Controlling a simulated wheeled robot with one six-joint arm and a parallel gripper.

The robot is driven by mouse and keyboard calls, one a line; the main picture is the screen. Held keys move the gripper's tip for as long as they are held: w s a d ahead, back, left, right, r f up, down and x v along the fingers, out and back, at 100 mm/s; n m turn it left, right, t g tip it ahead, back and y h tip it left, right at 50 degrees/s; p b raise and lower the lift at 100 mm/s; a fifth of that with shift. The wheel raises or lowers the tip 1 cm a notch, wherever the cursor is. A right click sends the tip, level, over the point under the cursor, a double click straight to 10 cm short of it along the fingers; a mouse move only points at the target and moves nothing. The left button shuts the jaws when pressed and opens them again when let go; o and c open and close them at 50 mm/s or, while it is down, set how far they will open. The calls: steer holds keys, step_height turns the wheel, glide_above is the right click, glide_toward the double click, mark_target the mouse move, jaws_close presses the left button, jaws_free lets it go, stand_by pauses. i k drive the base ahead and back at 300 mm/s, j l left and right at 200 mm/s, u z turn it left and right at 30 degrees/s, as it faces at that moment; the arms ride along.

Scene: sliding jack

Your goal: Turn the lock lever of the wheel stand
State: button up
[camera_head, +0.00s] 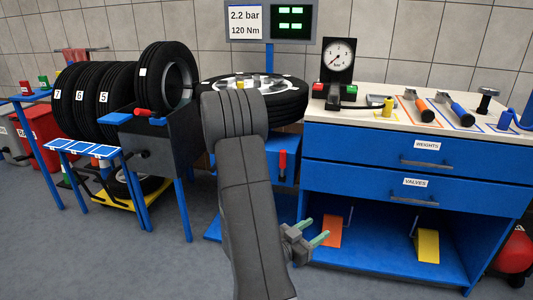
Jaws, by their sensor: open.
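A wheel with a black tyre (287,103) lies flat on a blue stand. A red lever (283,165) hangs upright on the front of this stand's blue box (262,168). A second red lever (149,112) lies near level on a dark grey stand (168,150), below an upright tyre (174,75); which lever is the lock lever is not certain. My gripper (317,231) is open and empty, with two pale green fingers pointing right. It is low, below and right of the hanging lever and apart from it. My arm hides part of the flat wheel and blue stand.
A blue workbench (384,171) with drawers, gauge (337,72) and tools stands at right; orange (331,231) and yellow (427,246) wedges are on its lower shelf. Numbered tyres (103,98) and a blue rack (84,148) are at left. Floor at front left is clear.

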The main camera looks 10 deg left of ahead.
mark_target(282, 178)
steer(key=i+l+u, duration=0.2)
steer(key=i+u, duration=0.25)
steer(key=i+l+u, duration=0.4)
steer(key=i, duration=0.1)
